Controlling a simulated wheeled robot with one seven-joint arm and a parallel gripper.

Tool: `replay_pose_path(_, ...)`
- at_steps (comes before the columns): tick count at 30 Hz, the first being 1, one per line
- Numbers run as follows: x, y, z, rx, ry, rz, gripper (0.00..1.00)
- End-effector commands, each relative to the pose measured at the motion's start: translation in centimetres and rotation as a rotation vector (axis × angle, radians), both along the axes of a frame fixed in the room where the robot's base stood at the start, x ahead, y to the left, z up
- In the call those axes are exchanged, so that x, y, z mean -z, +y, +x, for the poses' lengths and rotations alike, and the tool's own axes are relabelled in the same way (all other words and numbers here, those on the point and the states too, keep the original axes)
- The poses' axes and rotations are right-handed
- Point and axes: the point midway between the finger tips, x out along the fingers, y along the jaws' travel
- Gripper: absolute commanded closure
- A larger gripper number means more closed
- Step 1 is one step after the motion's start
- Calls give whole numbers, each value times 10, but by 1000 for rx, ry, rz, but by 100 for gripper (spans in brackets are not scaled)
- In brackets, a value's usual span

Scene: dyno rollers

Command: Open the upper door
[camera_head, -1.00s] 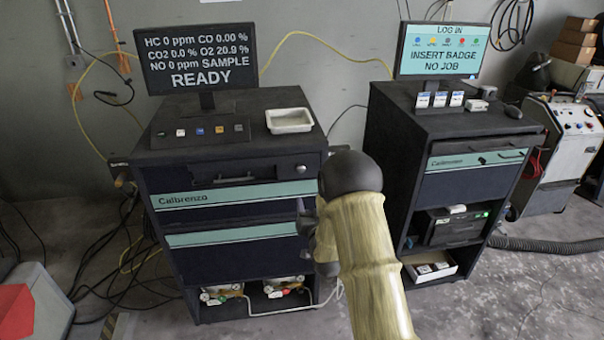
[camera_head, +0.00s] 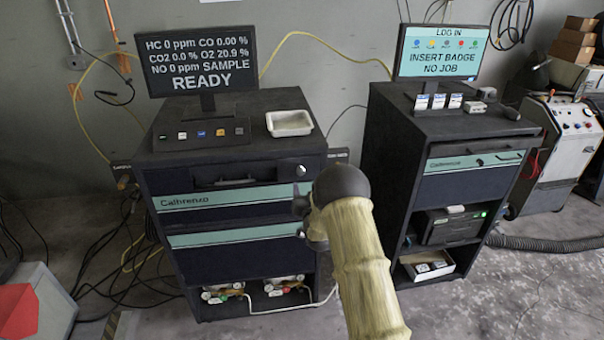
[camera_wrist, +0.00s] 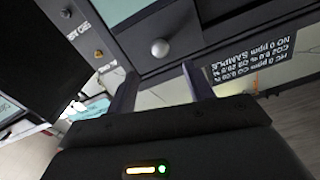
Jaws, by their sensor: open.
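The left cabinet's upper door (camera_head: 225,197) is dark with a teal "Calbrenzo" stripe and appears closed. A round silver knob (camera_head: 301,170) is at its upper right corner. My gripper (camera_head: 301,212) is just below that knob, in front of the cabinet's right edge, partly hidden by my arm. In the wrist view, a silver knob (camera_wrist: 160,47) lies ahead of my open gripper (camera_wrist: 158,80), roughly centred beyond the gap between the fingers. The fingers appear apart from it and hold nothing.
A lower door (camera_head: 220,240) with a teal stripe is below. A monitor (camera_head: 196,60) and white tray (camera_head: 289,124) stand on top. A second cabinet (camera_head: 450,190) stands right, across a gap. Cables (camera_head: 100,240) lie on the floor at left.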

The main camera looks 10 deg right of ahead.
Motion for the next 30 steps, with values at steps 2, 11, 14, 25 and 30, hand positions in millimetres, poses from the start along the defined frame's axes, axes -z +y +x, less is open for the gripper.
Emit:
replay_pose_path(2,-1,0,10,0,-1,0,48)
replay_pose_path(11,-1,0,45,0,0,0,48)
replay_pose_path(14,-1,0,56,0,0,1,48)
replay_pose_path(25,0,0,84,0,1,1,48)
replay_pose_path(30,0,0,85,0,0,1,48)
